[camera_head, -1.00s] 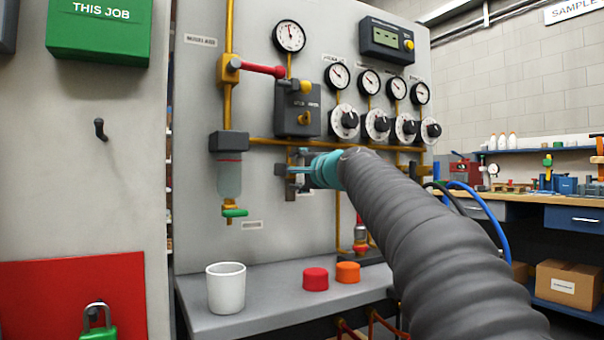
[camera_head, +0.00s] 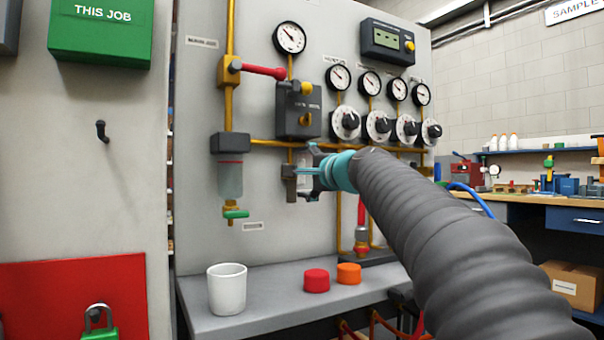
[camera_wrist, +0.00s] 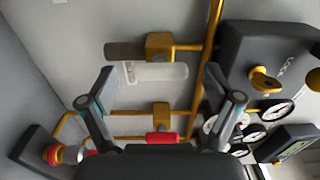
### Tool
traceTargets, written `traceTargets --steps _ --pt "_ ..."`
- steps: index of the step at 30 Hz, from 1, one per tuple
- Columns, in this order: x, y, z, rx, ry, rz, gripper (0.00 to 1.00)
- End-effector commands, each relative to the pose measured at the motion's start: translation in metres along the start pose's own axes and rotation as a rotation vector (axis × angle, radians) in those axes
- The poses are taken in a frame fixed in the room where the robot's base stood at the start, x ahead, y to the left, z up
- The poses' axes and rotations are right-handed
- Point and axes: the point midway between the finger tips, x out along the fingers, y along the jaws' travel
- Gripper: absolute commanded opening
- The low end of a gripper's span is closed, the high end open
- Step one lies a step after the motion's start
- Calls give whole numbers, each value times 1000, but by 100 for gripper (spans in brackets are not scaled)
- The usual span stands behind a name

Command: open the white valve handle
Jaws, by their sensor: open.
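The white valve handle (camera_wrist: 165,72) shows in the wrist view as a pale bar just below a yellow valve body (camera_wrist: 160,45). A dark grey part sticks out left of that body. My gripper (camera_wrist: 160,86) is open, with one finger on each side of the handle's picture and clear gaps to both. Nothing is held. In the head view my gripper (camera_head: 306,171) is in front of the panel beside a grey fitting (camera_head: 290,184). The white handle cannot be made out there; the gripper seems to hide it.
A second valve with a red handle (camera_wrist: 162,138) is below in the wrist view. A dark box with a yellow knob (camera_head: 298,110), gauges and dials are above my gripper. A white cup (camera_head: 227,290), a red cap (camera_head: 316,281) and an orange cap (camera_head: 348,274) stand on the shelf.

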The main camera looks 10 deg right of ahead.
Motion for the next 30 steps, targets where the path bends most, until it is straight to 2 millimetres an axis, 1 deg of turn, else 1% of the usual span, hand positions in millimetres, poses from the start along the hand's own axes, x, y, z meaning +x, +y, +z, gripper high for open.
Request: traceTargets --steps 1,6,9,13,16,19,30 --pt "-11 -1 0 0 2 -2 90" --pt "-44 -1 -2 -1 4 -1 90" --pt "-61 -1 -2 -1 5 -1 90" --pt "-78 0 -3 0 5 -1 90" --pt "-86 0 -3 -1 4 0 90" --pt "-90 0 -3 -1 4 0 90" --pt "-91 0 -2 -1 3 0 90"
